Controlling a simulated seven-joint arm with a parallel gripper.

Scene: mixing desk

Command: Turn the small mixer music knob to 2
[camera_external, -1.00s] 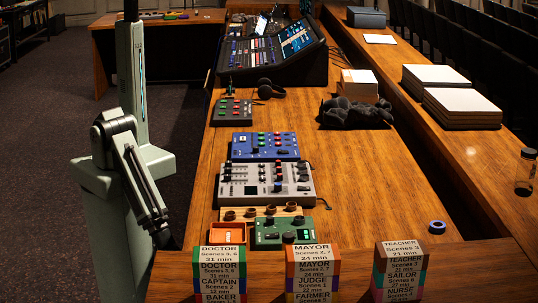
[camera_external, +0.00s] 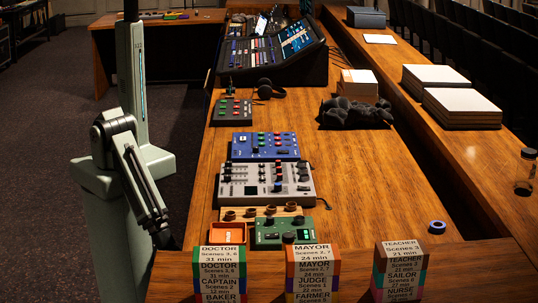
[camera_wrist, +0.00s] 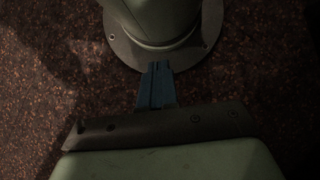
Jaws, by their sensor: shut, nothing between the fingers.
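A small grey mixer (camera_external: 265,184) with several knobs and sliders lies on the wooden desk, between a blue box with knobs and a wooden strip. Its labels and knob settings are too small to read, so I cannot tell which knob is music. My gripper (camera_wrist: 159,70) shows in the wrist view with its dark blue fingers together and empty. It is over the carpet, pointing toward a round grey base plate. In the external view my arm hangs left of the desk, apart from the mixer; its fingers cannot be made out there.
A blue box (camera_external: 265,146) is behind the mixer; a green box (camera_external: 270,234) and an orange tray (camera_external: 228,234) are in front. Labelled block stacks (camera_external: 313,270) line the front edge. Desk right of the mixer is mostly clear.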

